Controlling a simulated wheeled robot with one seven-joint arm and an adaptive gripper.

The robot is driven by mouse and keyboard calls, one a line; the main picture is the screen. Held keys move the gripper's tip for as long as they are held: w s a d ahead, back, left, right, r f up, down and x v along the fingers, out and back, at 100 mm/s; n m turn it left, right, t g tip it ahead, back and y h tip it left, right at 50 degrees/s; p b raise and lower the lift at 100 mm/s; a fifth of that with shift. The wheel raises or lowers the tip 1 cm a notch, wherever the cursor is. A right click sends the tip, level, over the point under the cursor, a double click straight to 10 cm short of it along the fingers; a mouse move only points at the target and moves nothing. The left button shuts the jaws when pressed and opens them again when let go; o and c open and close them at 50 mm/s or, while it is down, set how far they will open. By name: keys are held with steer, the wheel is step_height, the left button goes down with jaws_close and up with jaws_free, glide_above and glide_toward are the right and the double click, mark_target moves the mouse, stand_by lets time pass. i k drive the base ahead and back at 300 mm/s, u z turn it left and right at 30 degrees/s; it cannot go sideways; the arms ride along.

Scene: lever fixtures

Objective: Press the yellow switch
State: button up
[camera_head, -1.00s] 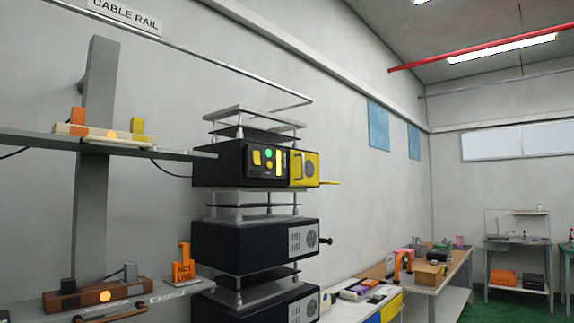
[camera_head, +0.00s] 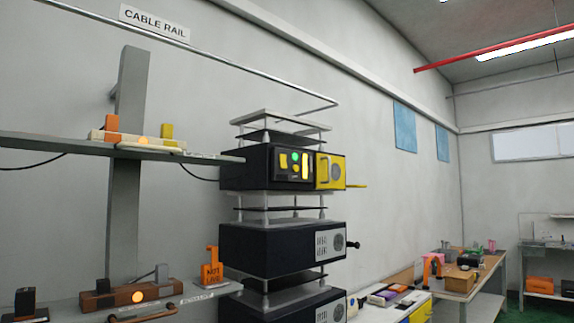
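A black box unit (camera_head: 245,168) stands in the rack at the centre, with a dark control panel on its front. Another yellow block (camera_head: 167,131) stands on a cream strip on the upper left shelf; I cannot tell for certain which yellow piece is the switch. My gripper is not in view, and nothing covers the panel.
A yellow door (camera_head: 330,171) with a handle is at the box's right end, and a thin yellow piece sticks out beyond it. The left shelves (camera_head: 60,145) hold strips with plugs and lit orange lamps. Benches (camera_head: 470,285) stand at the right.

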mark_target(282, 164)
steer(key=u, duration=0.55)
steer(key=k, duration=0.65)
steer(key=u, duration=0.75)
steer(key=i, duration=0.9)
steer(key=z, duration=0.7)
steer(key=i, duration=0.4)
steer(key=z, duration=0.35)
